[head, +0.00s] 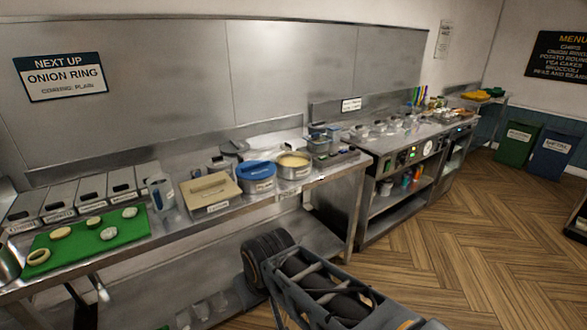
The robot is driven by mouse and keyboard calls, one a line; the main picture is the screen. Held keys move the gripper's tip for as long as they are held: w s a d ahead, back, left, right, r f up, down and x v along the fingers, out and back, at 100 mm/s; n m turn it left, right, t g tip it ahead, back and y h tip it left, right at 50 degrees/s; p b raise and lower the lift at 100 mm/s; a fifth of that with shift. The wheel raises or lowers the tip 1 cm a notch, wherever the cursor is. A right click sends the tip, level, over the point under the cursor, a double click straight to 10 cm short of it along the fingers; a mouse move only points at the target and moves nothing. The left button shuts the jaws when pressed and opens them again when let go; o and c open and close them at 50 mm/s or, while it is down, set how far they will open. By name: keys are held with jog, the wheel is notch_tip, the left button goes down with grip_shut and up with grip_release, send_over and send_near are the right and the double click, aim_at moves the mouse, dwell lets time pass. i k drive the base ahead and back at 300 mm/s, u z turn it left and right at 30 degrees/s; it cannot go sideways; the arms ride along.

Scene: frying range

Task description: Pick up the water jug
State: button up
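A tall, clear-grey container with a blue patch (160,192) stands upright on the steel counter at the left. It looks like the water jug, but it is too small to be sure. It is between the row of grey lidded bins and a tan lidded box. My arm reaches in from the bottom middle, below and to the right of the container, well apart from it. The fingers of my gripper cannot be made out.
A green board (90,243) with several food pieces lies left of the container. The tan box (212,193), a blue-lidded tub (256,178) and a pale-filled tub (293,166) stand to its right. The frying range (410,150) is farther right.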

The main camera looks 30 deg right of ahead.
aim_at(160, 185)
jog(key=u, duration=0.6)
jog(key=i, duration=1.35)
jog(key=z, duration=0.2)
